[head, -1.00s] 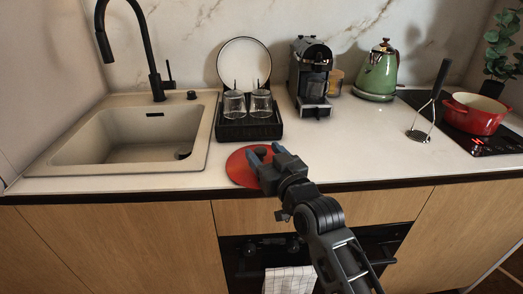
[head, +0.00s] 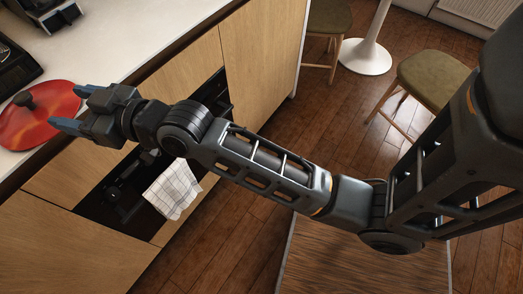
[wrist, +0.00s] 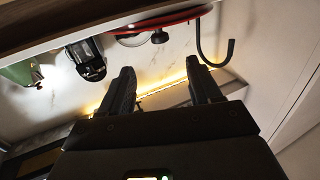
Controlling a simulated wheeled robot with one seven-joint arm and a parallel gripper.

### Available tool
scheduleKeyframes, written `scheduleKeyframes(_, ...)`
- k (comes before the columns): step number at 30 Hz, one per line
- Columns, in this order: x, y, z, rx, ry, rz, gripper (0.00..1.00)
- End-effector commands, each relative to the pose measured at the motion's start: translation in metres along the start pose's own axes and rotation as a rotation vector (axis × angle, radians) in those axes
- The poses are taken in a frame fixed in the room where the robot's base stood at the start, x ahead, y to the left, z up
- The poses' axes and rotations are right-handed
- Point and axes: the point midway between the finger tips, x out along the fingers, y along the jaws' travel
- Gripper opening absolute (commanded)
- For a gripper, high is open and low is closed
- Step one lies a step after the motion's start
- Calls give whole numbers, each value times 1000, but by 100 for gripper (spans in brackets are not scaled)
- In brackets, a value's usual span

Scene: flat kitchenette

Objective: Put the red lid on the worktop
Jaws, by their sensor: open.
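The red lid (head: 40,112) lies flat on the worktop (head: 101,36) near its front edge, at the left of the head view. Its dark knob (head: 24,100) points up. In the wrist view the lid (wrist: 180,20) shows as a thin red band at the top, with its knob (wrist: 159,37). My gripper (head: 68,106) is open and empty, at the right rim of the lid in the head view, with its blue fingertips toward it. The wrist view shows the spread fingers (wrist: 164,85) with nothing between them. The knob is clear of the fingers.
A coffee machine (head: 48,12) stands behind the lid, and a dark rack (head: 14,66) is at the far left. A towel (head: 172,190) hangs on the oven front below. Stools (head: 440,80) and a white table base (head: 366,56) stand on open floor to the right.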

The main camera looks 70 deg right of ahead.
Motion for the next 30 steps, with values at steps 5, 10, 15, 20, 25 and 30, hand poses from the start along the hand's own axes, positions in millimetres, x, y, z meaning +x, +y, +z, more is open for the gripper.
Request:
scheduleKeyframes(5,-59,-4,38,12,-50,23,63)
scheduleKeyframes(10,-134,-8,66,20,-99,48,63)
scheduleKeyframes(15,-207,-12,77,21,-144,65,63)
scheduleKeyframes(20,-272,-16,75,18,-185,71,63)
scheduleKeyframes(25,-333,-20,60,13,-226,69,63)
scheduleKeyframes(30,-372,-23,44,10,-255,61,63)
